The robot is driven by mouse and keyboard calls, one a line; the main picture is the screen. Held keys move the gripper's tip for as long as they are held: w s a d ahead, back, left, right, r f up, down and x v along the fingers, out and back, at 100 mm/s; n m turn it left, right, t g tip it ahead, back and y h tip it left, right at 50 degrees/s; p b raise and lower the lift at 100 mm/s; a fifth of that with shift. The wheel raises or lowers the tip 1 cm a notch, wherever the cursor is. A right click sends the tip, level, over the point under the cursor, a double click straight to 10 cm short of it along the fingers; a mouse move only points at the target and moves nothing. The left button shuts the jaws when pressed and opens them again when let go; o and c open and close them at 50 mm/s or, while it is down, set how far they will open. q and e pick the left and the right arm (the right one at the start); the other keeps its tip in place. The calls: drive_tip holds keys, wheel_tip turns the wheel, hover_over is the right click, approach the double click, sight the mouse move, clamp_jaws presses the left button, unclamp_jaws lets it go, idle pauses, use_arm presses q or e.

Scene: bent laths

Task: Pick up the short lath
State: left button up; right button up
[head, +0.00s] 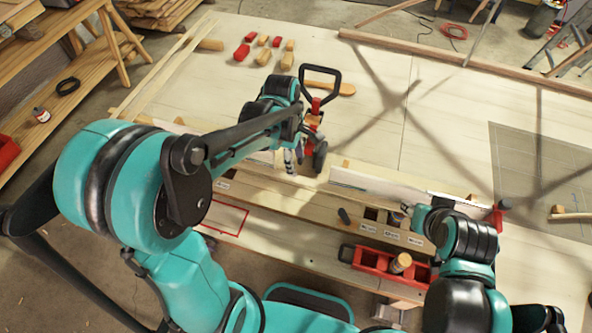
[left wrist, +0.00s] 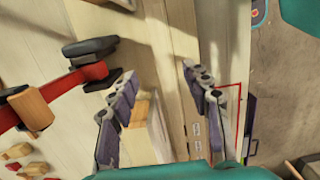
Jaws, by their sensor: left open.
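My left gripper (head: 293,160) is over the bench beside a red clamp; its two fingers are spread wide in the left wrist view (left wrist: 157,88), with nothing held. A pale wooden piece (left wrist: 150,137) with a tan end lies below and between the fingers, nearer the left one; I cannot tell whether it is the short lath. Two long thin laths (head: 165,65) lie along the table's left side. My right gripper (head: 408,208) is near the labelled tray at the right, mostly hidden behind its arm, and its fingers are unclear.
The red clamp (head: 315,108) with a black handle stands close to my left gripper, also in the left wrist view (left wrist: 92,73). Red and tan blocks (head: 263,58) lie at the back. A red tote (head: 372,262) stands at the front. The table's middle right is clear.

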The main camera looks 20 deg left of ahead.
sight(298, 179)
use_arm(q)
drive_tip(key=f, duration=0.2)
drive_tip(key=f+b, duration=0.1)
drive_tip(key=f, duration=0.4)
drive_tip(key=shift+s+d, duration=0.2)
drive_tip(key=shift+d, duration=0.05)
clamp_jaws()
